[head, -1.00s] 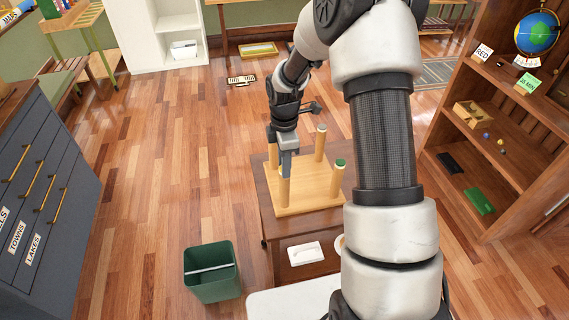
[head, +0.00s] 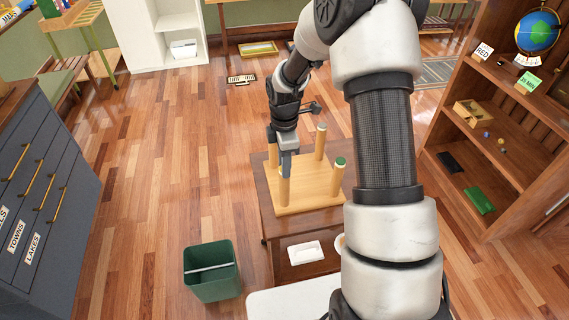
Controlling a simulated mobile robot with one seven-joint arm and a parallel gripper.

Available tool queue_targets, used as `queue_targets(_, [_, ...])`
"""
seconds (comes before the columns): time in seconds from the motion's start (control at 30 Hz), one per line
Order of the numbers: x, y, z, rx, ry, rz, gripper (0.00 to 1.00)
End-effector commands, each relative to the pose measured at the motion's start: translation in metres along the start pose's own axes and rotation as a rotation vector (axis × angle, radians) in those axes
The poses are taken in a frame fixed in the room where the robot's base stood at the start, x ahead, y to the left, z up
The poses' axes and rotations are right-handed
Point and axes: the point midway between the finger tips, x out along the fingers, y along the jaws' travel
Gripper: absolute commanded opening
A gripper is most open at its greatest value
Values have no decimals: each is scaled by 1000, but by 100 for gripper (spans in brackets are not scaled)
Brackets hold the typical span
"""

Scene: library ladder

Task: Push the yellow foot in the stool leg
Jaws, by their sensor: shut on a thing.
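The wooden stool (head: 301,199) lies upside down with its legs pointing up. My gripper (head: 285,174) points down at the top of the front left leg (head: 284,192). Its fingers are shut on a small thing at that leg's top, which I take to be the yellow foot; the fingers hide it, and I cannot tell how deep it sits. The front right leg (head: 338,182) carries a green foot (head: 340,162). The back right leg (head: 320,146) has a paler top. The back left leg (head: 272,155) is partly behind my gripper.
The stool rests on a small brown table (head: 263,213). A green bin (head: 211,282) stands on the floor at front left. A wooden shelf (head: 485,150) stands at right and a grey drawer cabinet (head: 50,190) at left.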

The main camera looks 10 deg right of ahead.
Motion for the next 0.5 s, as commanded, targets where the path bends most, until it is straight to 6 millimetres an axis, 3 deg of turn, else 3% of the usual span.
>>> queue_targets(0.5, [4,0,0,0,0,0,3])
